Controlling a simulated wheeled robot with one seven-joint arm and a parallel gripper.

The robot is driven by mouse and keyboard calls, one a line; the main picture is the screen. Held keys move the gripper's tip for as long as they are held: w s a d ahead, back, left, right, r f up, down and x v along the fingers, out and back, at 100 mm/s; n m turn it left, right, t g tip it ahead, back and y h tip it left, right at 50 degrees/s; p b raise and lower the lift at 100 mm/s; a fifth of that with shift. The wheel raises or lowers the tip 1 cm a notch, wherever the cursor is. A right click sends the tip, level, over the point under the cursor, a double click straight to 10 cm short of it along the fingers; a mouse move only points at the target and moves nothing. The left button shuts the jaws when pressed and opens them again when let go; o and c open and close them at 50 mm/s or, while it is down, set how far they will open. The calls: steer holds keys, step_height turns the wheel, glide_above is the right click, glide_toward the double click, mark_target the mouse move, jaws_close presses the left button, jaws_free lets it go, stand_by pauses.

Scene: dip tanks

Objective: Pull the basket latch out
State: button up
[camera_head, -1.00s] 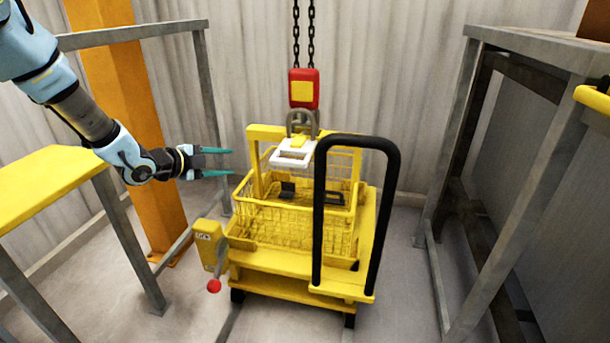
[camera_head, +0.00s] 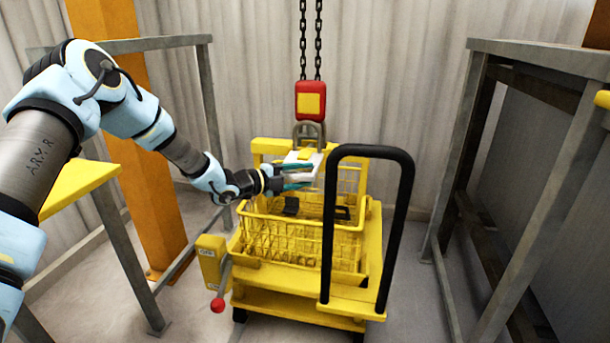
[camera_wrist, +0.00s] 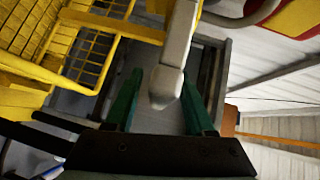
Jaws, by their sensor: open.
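A white block with a yellow top (camera_head: 303,157), which seems to be the basket latch, hangs under the grey shackle (camera_head: 309,133) above the yellow wire basket (camera_head: 275,240). My gripper (camera_head: 305,176) is at this block, its green fingers open and coming in from the left. In the wrist view a pale bar (camera_wrist: 178,45), likely part of that block, reaches down between the two open fingers (camera_wrist: 162,78). I cannot tell whether either finger touches it. The basket's wire mesh (camera_wrist: 85,55) also shows at the upper left there.
The basket stands on a yellow cart (camera_head: 265,305) with a black handle (camera_head: 327,235). A box with a red-knobbed lever (camera_head: 217,305) is at its left. A red hoist block (camera_head: 310,100) hangs above on chains. Grey frames stand left (camera_head: 130,260) and right (camera_head: 455,160).

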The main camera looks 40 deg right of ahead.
steer(key=shift+s+d, duration=0.1)
steer(key=shift+d, duration=0.25)
steer(key=shift+f, duration=0.15)
jaws_close()
